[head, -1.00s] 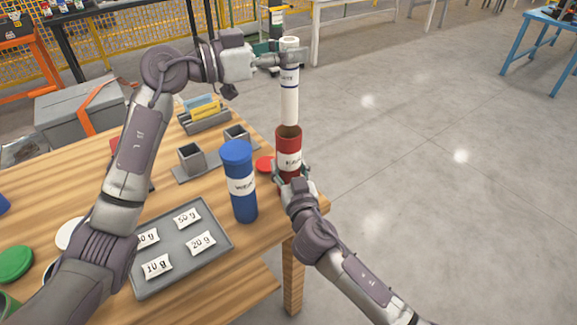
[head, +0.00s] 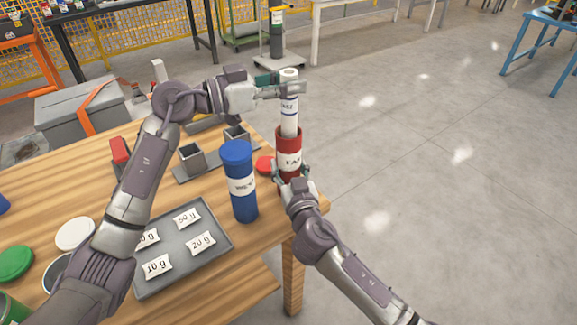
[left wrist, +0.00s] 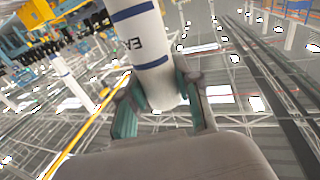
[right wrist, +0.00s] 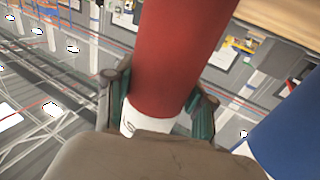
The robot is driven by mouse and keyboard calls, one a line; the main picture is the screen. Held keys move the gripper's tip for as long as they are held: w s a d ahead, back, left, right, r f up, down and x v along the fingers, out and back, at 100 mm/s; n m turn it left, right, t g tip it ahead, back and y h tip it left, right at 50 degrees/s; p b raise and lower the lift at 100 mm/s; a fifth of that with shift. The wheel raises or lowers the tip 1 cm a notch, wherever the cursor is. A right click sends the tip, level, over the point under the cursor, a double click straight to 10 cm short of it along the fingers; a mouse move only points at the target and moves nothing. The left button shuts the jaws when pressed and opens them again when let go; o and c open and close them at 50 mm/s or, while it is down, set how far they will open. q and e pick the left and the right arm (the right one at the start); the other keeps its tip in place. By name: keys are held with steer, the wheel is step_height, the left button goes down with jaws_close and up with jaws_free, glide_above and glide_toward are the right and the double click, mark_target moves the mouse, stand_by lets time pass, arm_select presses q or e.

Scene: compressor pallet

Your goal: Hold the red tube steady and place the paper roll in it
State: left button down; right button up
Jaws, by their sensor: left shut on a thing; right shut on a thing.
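The red tube (head: 289,143) with a white label stands upright near the table's right corner. My right gripper (head: 290,176) is shut around its lower part; the right wrist view shows the red tube (right wrist: 180,60) between the fingers. The white paper roll (head: 289,118) is upright, its lower end inside the tube's mouth and its upper part above the rim. My left gripper (head: 288,86) is shut on the roll near its top. The left wrist view shows the roll (left wrist: 150,50) between the fingers. The roll's lower end is hidden inside the tube.
A blue tube (head: 240,185) stands just left of the red tube. A red lid (head: 265,164) lies between them. A grey tray (head: 215,232) with weight labels and grey square cups (head: 191,158) are further left. The floor right of the table is clear.

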arm_select(q)
steer(key=c, duration=0.7)
jaws_free()
steer(key=shift+r, duration=0.15)
step_height(320, 180, up, 10)
steer(key=shift+f, duration=0.1)
arm_select(e)
steer(key=o, duration=1.2)
